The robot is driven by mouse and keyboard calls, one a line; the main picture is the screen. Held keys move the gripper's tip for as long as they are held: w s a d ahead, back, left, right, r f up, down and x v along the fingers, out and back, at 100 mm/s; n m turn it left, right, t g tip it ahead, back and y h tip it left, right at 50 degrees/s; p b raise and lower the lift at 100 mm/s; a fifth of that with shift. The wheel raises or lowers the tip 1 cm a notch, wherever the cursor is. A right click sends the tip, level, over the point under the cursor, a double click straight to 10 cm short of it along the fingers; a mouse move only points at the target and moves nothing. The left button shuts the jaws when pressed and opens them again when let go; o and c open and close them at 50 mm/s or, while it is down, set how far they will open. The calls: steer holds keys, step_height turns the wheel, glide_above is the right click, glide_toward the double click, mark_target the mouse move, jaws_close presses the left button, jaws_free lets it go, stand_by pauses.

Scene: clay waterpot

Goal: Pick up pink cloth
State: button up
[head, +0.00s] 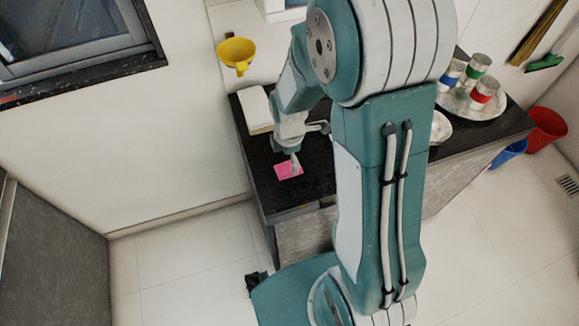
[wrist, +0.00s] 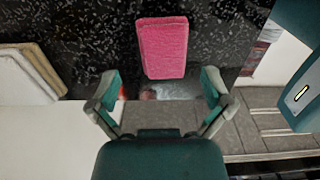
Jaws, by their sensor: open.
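The pink cloth (head: 288,170) lies flat on the black speckled countertop (head: 270,192), near its front left end. In the wrist view the pink cloth (wrist: 163,48) is a folded rectangle at top centre, beyond the fingertips. My gripper (wrist: 160,88) is open and empty, with its two fingers spread to either side below the cloth. In the head view my gripper (head: 296,163) is small and hangs just above the cloth, covering a little of it. The exact height over the cloth cannot be told.
A white block-like stack (head: 256,110) lies on the counter behind the cloth. A yellow funnel-shaped item (head: 237,54) is on the wall. A round tray (head: 462,104) with several cups stands at the right. Red (head: 546,128) and blue (head: 510,152) buckets stand beyond the counter.

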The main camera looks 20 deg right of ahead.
mark_target(288, 167)
steer(key=f, duration=0.1)
steer(key=a+f, duration=0.1)
steer(key=shift+s+f, duration=0.15)
steer(key=shift+f, duration=0.55)
steer(key=shift+d, duration=0.45)
steer(key=shift+c, duration=0.3)
steer(key=c, duration=0.7)
steer(key=shift+a, duration=0.1)
steer(key=shift+a, duration=0.1)
